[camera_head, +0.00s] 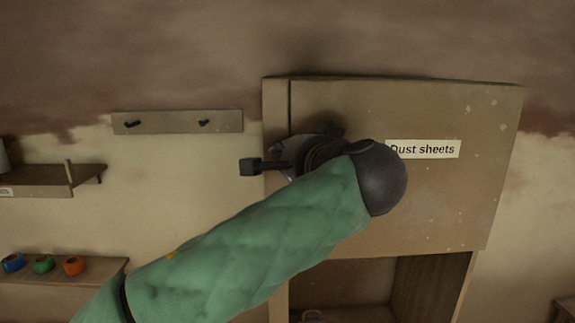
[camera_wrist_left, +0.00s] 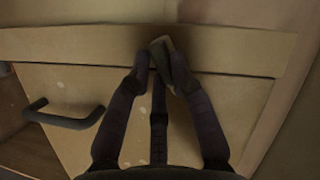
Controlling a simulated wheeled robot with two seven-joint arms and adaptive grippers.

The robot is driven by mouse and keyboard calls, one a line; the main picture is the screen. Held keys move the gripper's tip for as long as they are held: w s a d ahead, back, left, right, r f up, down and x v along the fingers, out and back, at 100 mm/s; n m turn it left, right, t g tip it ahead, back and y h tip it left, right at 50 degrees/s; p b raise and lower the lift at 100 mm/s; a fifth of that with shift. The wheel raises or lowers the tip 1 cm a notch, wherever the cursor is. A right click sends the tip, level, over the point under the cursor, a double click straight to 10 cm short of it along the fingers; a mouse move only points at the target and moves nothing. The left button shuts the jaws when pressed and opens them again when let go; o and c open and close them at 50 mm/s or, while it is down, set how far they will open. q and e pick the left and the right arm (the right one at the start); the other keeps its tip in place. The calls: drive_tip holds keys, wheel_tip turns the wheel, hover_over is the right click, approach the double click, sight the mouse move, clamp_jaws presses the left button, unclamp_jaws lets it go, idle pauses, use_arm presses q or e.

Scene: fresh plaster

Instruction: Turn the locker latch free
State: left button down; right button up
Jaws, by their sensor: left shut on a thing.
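The locker door (camera_head: 435,195) is a flat tan panel with a "Dust sheets" label (camera_head: 425,149), and looks closed against the frame strip (camera_head: 275,110) on its left. My left gripper (camera_head: 292,158) reaches to the door's left edge, its arm crossing the door. In the left wrist view, the gripper's fingertips (camera_wrist_left: 162,58) close on a small brownish latch (camera_wrist_left: 174,58) where the door meets the strip. The latch is partly covered by the fingers, and I cannot clearly make it out in the head view. My right gripper is not in view.
A dark bar handle (camera_wrist_left: 65,118) is on the door in the left wrist view. An open compartment (camera_head: 370,285) lies below the door. At left are a hook rail (camera_head: 178,122), a shelf (camera_head: 45,178) and a lower shelf (camera_head: 100,268) with blue, green and orange items.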

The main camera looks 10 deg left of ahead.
use_arm(q)
drive_tip(key=n+h+b, duration=0.1)
drive_tip(key=n+h, duration=0.1)
drive_tip(key=n, duration=0.1)
drive_tip(key=a+r+n+h+b, duration=0.1)
drive_tip(key=n+h+b, duration=0.1)
drive_tip(key=n, duration=0.1)
drive_tip(key=n+h+b, duration=0.1)
drive_tip(key=n, duration=0.2)
drive_tip(key=shift+s+a+r+h, duration=0.15)
drive_tip(key=shift+s+a+h, duration=0.1)
drive_tip(key=shift+h, duration=0.15)
idle(0.5)
drive_tip(key=c, duration=1.1)
unclamp_jaws()
drive_tip(key=shift+r, duration=0.1)
drive_tip(key=v, duration=1.2)
drive_tip(key=shift+w, duration=0.1)
